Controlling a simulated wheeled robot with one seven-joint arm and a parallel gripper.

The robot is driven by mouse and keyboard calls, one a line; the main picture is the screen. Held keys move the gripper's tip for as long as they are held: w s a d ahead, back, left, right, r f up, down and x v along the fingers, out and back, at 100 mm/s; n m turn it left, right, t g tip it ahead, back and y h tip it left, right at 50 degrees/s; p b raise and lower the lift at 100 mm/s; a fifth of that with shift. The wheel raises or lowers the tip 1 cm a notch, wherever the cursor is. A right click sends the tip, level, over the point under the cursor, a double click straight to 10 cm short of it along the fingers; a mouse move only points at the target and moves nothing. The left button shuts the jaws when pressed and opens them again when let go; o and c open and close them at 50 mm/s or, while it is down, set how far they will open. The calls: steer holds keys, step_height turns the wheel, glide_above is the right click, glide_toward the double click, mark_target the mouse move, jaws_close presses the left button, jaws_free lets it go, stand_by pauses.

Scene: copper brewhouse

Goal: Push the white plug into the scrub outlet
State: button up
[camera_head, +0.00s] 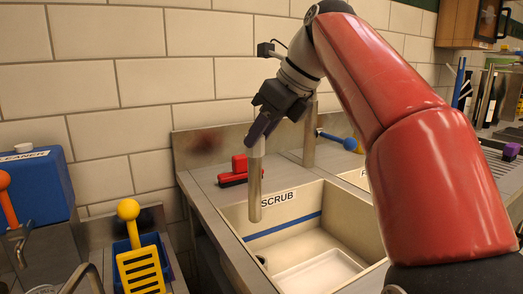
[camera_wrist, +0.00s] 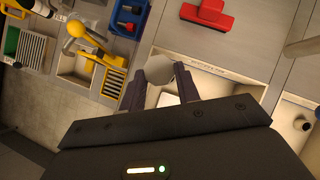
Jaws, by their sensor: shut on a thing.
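My gripper (camera_head: 262,130) is shut on the upper end of a long, upright pale-grey tube, which I take to be the white plug (camera_head: 255,185). It hangs over the left part of the scrub basin (camera_head: 345,225), its lower end in front of the basin's back wall. In the wrist view its round pale top (camera_wrist: 160,69) sits between the fingers (camera_wrist: 158,88). A small dark round spot (camera_head: 262,260) low at the basin's left side may be the scrub outlet; I cannot tell surely. The tube's end appears above and apart from it.
A red brush (camera_head: 236,172) lies on the ledge behind the basin, near a grey post (camera_head: 309,135). A pale slab (camera_head: 320,272) covers part of the basin floor. A blue cleaner container (camera_head: 35,190) and a yellow slotted scoop (camera_head: 140,270) stand left.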

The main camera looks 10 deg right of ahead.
mark_target(263, 149)
steer(key=shift+f+b, duration=0.7)
steer(key=shift+f, duration=1.25)
steer(key=shift+r, duration=0.15)
steer(key=shift+s+d+r+p, duration=0.1)
steer(key=shift+p, duration=0.4)
steer(key=shift+f+b, duration=1.85)
steer(key=shift+f, duration=1.05)
steer(key=shift+p, duration=0.7)
steer(key=shift+f+b, duration=1.3)
steer(key=shift+f, duration=0.9)
steer(key=o, duration=1.2)
